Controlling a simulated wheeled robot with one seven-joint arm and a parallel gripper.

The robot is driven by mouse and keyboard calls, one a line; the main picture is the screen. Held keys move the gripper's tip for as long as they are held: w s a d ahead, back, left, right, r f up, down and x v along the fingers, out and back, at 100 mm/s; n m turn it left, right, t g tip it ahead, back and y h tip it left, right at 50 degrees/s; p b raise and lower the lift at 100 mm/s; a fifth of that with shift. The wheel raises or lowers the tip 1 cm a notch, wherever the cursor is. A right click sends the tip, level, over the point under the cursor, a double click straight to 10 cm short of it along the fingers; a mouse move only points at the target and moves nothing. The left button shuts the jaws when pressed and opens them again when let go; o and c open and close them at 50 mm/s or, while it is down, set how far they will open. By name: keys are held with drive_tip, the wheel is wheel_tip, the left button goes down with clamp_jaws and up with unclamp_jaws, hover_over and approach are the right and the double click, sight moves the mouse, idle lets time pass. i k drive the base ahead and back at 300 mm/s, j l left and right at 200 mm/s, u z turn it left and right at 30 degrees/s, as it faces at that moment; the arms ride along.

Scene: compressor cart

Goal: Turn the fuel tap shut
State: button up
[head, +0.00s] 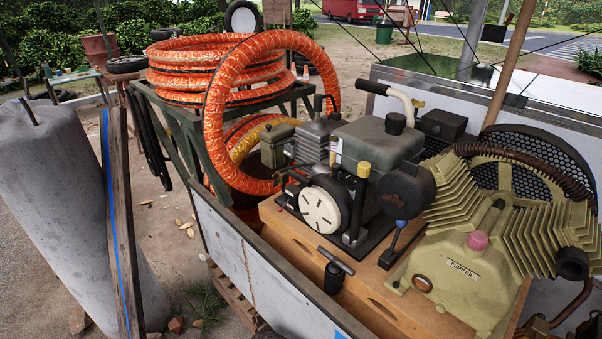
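The engine (378,148) has a grey-green tank-like housing and sits on a wooden base in the cart. I cannot tell for certain which part is the fuel tap. A black T-shaped handle on a dark cylinder (333,274) stands at the front of the wooden base. A small blue fitting (401,223) sits under a round black part on the engine's right side, above a dark lever. A yellow-capped part (363,170) stands at the engine's front. How far any tap is turned does not show. My gripper is not in view.
The pale-green finned compressor pump (470,265), labelled "PUMP OIL", fills the right of the cart. Orange hose coils (215,70) lie behind left, one loop reaching down beside the engine. The cart's grey side wall (240,255) runs along the front. A concrete cylinder (55,190) stands at left.

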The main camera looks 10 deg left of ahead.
sight(276, 179)
drive_tip(key=j+z, duration=0.25)
drive_tip(key=j, duration=0.8)
drive_tip(key=j+z, duration=0.3)
drive_tip(key=j, duration=1.65)
drive_tip(key=k+j, duration=0.1)
drive_tip(key=j, duration=0.75)
